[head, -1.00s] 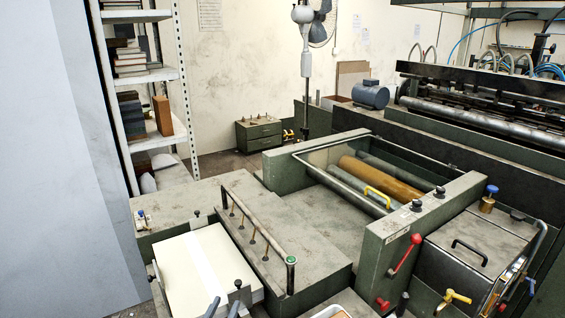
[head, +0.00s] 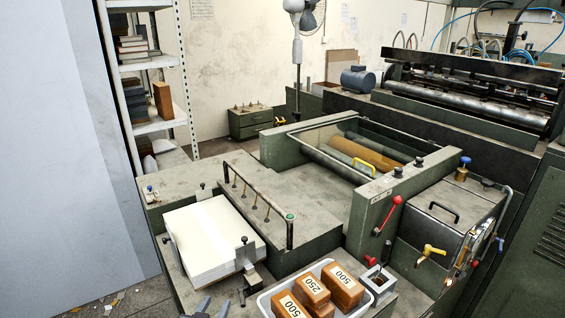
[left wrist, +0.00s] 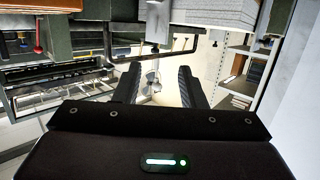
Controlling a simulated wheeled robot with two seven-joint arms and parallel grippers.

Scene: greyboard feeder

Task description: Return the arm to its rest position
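My left gripper (head: 213,308) shows only by its grey fingertips at the bottom edge of the head view, in front of the paper stack. In the left wrist view my left gripper (left wrist: 158,85) has two dark fingers standing well apart, with nothing between them. The rest of my left arm is out of the head view. My right gripper shows in neither view.
A white paper stack (head: 212,238) lies on the feeder between metal stops. Right of it a white tray (head: 262,306) holds several numbered brown blocks. A red-handled lever (head: 388,216) stands further right. A grey panel (head: 62,150) fills the left side.

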